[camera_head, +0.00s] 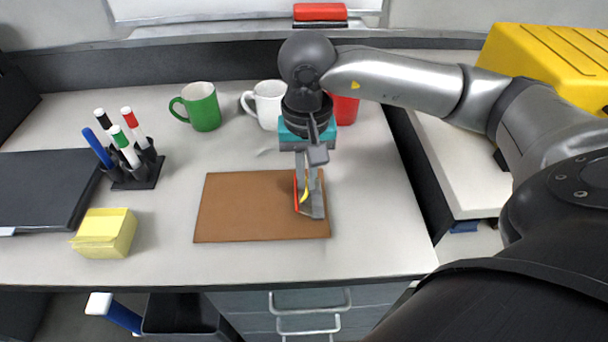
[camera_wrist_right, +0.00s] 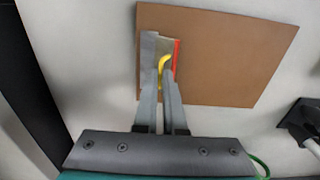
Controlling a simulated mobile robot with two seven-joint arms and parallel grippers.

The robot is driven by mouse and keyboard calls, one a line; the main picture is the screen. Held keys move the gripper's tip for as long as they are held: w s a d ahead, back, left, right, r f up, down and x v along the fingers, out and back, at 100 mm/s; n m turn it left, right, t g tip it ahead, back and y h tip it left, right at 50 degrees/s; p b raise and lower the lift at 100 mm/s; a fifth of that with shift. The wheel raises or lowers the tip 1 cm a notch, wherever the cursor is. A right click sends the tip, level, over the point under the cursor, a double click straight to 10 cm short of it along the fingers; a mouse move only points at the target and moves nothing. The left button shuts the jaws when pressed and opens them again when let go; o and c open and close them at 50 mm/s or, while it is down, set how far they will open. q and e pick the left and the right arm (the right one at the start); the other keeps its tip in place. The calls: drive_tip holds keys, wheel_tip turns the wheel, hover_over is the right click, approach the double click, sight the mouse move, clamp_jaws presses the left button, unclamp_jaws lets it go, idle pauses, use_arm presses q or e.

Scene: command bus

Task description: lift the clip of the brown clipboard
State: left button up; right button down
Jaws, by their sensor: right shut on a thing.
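The brown clipboard (camera_head: 245,210) lies flat on the white desk, and it also shows in the wrist view (camera_wrist_right: 225,50). Its grey clip (camera_head: 316,207) is at the right end, with a red strip along one side and a curved yellow tab (camera_wrist_right: 165,62). My right gripper (camera_head: 306,182) comes down over the clip from behind. In the wrist view its two fingers (camera_wrist_right: 165,80) are closed together at the yellow tab. The fingers hide part of the clip, and I cannot tell how far it is raised. My left gripper is not in view.
A green mug (camera_head: 202,107), a white mug (camera_head: 268,101) and a red cup (camera_head: 346,109) stand behind the clipboard. A pen holder (camera_head: 134,170) and yellow notes (camera_head: 104,233) are at left. A yellow case (camera_head: 545,60) is at right.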

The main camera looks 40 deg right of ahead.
drive_tip(key=shift+s+d+b, duration=0.45)
drive_tip(key=shift+d+b, duration=0.05)
drive_tip(key=shift+d, duration=0.2)
drive_tip(key=shift+s+d+b, duration=0.15)
drive_tip(key=shift+d+b, duration=0.1)
drive_tip(key=shift+b, duration=0.05)
idle(0.3)
drive_tip(key=c, duration=1)
unclamp_jaws()
drive_tip(key=shift+o, duration=0.2)
drive_tip(key=shift+r, duration=0.1)
wheel_tip(320, 180, up, 8)
drive_tip(key=p, duration=0.5)
